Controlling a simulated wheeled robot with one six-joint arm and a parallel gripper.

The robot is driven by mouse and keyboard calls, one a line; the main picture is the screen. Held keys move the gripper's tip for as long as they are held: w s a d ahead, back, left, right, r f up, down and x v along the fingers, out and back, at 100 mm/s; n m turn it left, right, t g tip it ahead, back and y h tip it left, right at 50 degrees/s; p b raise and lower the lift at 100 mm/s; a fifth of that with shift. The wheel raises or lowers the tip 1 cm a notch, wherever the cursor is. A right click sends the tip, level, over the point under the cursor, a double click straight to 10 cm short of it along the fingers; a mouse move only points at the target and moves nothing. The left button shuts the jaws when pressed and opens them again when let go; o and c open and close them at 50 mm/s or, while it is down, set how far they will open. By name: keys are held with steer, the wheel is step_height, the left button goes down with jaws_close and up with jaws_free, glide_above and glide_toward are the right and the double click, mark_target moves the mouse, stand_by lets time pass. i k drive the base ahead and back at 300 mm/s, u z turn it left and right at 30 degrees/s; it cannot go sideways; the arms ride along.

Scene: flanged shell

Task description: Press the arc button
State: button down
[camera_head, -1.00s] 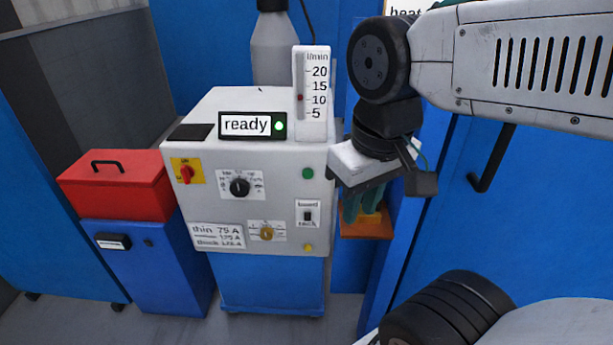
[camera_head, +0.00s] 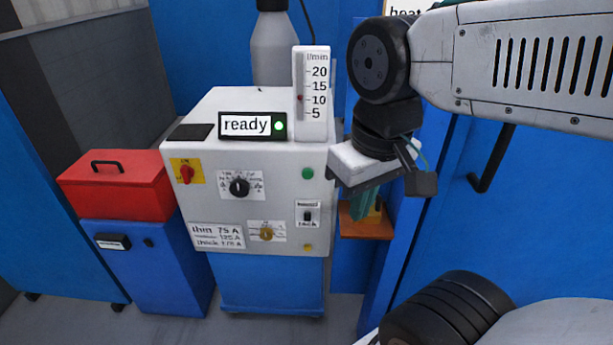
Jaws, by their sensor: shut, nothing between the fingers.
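A light grey machine (camera_head: 200,140) stands at centre, with a control panel on its front. A round green button (camera_head: 307,173) is at the panel's upper right and a small yellow button (camera_head: 308,247) at its lower right. I cannot read a label saying arc on either. My gripper (camera_head: 334,176) is just right of the panel's upper right edge, near the green button. It is shut and empty. Its fingers are small and partly hidden by its own body, and I cannot tell how far they are from the panel.
The panel also carries a red switch (camera_head: 187,173), a black dial (camera_head: 239,187), a brass knob (camera_head: 266,233) and a rocker switch (camera_head: 307,216). A display (camera_head: 246,124) reads "ready" beside a lit green lamp. A red toolbox (camera_head: 115,190) is left; an orange shelf (camera_head: 360,230) is below my gripper.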

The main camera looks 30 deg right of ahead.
mark_target(308, 174)
steer(key=z, duration=0.65)
steer(key=k, duration=0.9)
steer(key=u, duration=1.2)
steer(key=i, duration=0.5)
